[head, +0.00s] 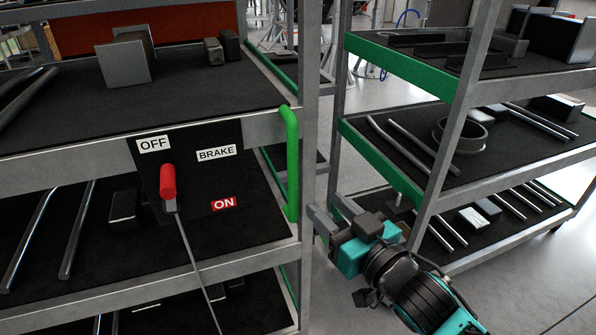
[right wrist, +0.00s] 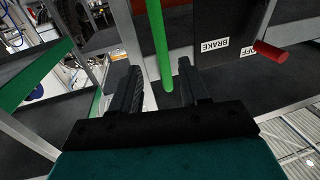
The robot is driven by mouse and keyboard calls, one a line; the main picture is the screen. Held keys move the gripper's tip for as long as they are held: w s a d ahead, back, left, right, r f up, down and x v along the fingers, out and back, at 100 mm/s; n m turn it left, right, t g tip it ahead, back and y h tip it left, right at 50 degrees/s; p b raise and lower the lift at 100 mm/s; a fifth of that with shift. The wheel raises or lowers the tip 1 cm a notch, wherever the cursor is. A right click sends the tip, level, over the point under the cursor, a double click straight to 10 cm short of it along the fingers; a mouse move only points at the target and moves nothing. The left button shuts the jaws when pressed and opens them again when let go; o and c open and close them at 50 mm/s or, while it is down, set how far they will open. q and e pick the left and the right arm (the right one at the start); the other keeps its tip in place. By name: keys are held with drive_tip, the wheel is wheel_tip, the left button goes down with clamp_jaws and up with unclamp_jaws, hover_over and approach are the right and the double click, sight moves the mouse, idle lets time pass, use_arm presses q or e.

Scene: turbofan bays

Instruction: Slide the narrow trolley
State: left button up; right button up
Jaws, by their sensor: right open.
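The nearer trolley (head: 303,130) fills the left of the head view. It has a grey frame, dark shelves and a vertical green handle (head: 291,165) on its right post. Which trolley is the narrow one I cannot tell for sure. A black brake panel (head: 200,165) carries OFF, BRAKE and ON labels; the red lever grip (head: 168,182) is upright below OFF. My right gripper (head: 322,213) is open just right of the handle's lower end. In the right wrist view the green handle (right wrist: 160,45) lines up between the open fingers (right wrist: 160,68); contact is not visible. My left gripper is out of view.
A second trolley (head: 455,130) with green shelf edges (head: 400,65) stands at the right, loaded with tubes, a ring and boxes. A narrow gap of grey floor (head: 330,290) separates the two trolleys. Metal blocks (head: 125,60) and tubes lie on the nearer trolley's shelves.

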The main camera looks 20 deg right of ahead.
sight(296, 177)
drive_tip(key=x, duration=1.2)
drive_tip(key=shift+w+a+f, duration=0.1)
drive_tip(key=shift+c, duration=0.3)
clamp_jaws()
